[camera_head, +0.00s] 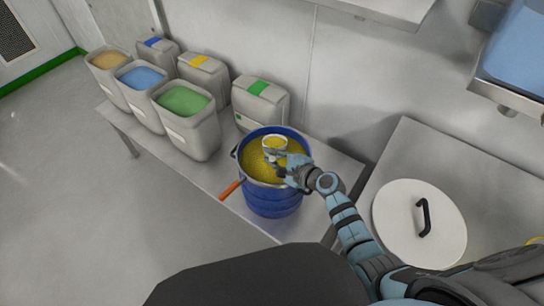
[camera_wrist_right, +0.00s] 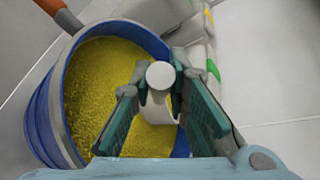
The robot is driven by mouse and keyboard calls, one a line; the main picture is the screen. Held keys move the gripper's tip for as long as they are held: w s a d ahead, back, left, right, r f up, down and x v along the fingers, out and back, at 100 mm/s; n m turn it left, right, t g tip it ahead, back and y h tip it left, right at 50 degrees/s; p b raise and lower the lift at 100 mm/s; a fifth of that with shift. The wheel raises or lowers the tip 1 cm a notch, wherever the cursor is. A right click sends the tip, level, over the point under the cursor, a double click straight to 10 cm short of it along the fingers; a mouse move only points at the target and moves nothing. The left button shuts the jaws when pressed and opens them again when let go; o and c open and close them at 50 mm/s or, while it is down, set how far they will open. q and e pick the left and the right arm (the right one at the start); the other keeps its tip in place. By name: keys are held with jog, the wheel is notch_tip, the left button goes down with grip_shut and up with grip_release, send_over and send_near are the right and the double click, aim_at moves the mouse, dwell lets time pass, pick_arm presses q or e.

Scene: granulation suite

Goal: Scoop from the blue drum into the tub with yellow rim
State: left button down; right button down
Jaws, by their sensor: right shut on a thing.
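The blue drum (camera_head: 272,200) stands on a bench and holds yellow granules; it also shows in the right wrist view (camera_wrist_right: 42,115). My right gripper (camera_head: 288,167) is over the drum's mouth, shut on a pale scoop (camera_head: 274,150). Yellow material shows in the scoop's cup. In the right wrist view my gripper's fingers (camera_wrist_right: 160,100) close around the scoop's white, round-ended handle (camera_wrist_right: 160,75), with the granules behind. A small yellow edge (camera_head: 536,241) shows at the far right, mostly cut off; I cannot tell whether it is the tub's rim. My left gripper is out of view.
Open bins with orange (camera_head: 107,60), blue (camera_head: 143,77) and green (camera_head: 183,100) contents stand left of the drum, before several closed canisters. A white lid (camera_head: 400,225) with a black handle lies on the right table. An orange grip (camera_head: 230,190) sticks out beside the drum.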

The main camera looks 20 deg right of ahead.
jog(key=shift+t, duration=0.4)
jog(key=r+p, duration=0.1)
jog(key=r, duration=0.1)
jog(key=r+p, duration=0.1)
jog(key=r, duration=0.1)
jog(key=s+r+p, duration=0.1)
jog(key=r, duration=0.1)
jog(key=shift+a+r+p, duration=0.1)
jog(key=shift+a+p, duration=0.1)
jog(key=shift+p, duration=0.15)
jog(key=shift+s+r+n, duration=0.2)
jog(key=shift+n, duration=0.1)
jog(key=shift+s+a+r+t, duration=0.1)
jog(key=shift+s+r+t, duration=0.15)
jog(key=shift+r, duration=0.2)
jog(key=shift+s+a+r+t, duration=0.15)
jog(key=shift+r+t, duration=0.1)
jog(key=shift+r, duration=0.15)
jog(key=shift+d, duration=0.1)
